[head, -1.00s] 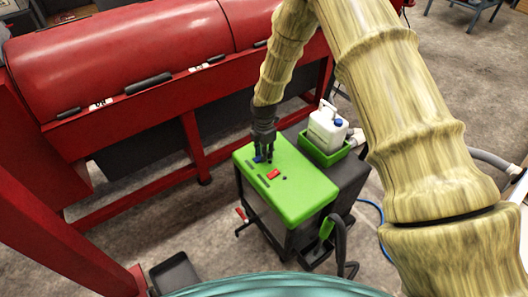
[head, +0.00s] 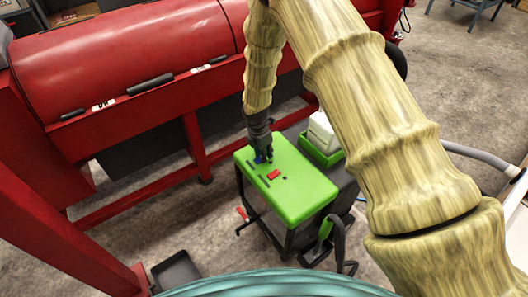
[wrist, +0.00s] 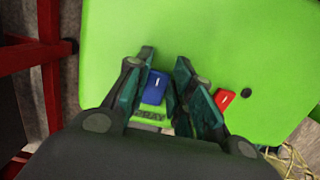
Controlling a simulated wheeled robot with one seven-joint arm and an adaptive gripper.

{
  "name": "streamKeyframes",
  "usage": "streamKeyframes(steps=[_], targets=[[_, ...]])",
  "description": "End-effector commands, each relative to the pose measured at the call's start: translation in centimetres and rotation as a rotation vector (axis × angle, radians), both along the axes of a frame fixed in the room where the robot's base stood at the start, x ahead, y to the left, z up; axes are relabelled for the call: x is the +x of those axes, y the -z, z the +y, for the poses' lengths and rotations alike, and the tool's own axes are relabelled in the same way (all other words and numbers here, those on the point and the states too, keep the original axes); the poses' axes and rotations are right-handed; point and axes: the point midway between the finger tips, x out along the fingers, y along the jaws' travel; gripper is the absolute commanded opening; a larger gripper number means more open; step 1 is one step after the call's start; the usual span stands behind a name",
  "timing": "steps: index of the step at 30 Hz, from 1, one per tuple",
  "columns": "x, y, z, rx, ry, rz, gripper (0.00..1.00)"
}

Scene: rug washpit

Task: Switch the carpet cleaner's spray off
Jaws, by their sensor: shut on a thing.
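The carpet cleaner (head: 305,195) is a cart with a bright green top panel, also filling much of the wrist view (wrist: 240,50). A blue rocker switch (wrist: 154,88) with the label SPRAY (wrist: 148,115) below it sits on the panel. My gripper (wrist: 163,85) is over the panel with its fingers on either side of the blue switch, shut on it. In the head view my gripper (head: 263,156) points down at the panel's far left part, partly hiding the blue switch. A red switch (wrist: 223,99) is to the right, outside the fingers.
A round dark knob or hole (wrist: 246,93) is beside the red switch. A white jug (head: 322,132) in a green tray (head: 322,155) stands behind the panel, partly hidden by my arm. A long red machine (head: 130,70) runs behind. A black tray (head: 176,272) lies on the floor.

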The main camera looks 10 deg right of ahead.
Motion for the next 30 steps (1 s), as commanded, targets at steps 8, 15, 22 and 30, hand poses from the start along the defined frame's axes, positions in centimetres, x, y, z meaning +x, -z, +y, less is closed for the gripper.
streamKeyframes(steps=[8, 15, 22, 30], targets=[[0.0, 0.0, 0.0, 0.000, 0.000, 0.001, 0.39], [0.0, 0.0, 0.0, 0.001, 0.001, 0.000, 0.45], [0.0, -0.7, 0.0, 0.001, 0.001, 0.000, 0.45], [-0.1, -4.5, 0.6, 0.002, 0.002, -0.002, 0.45]])
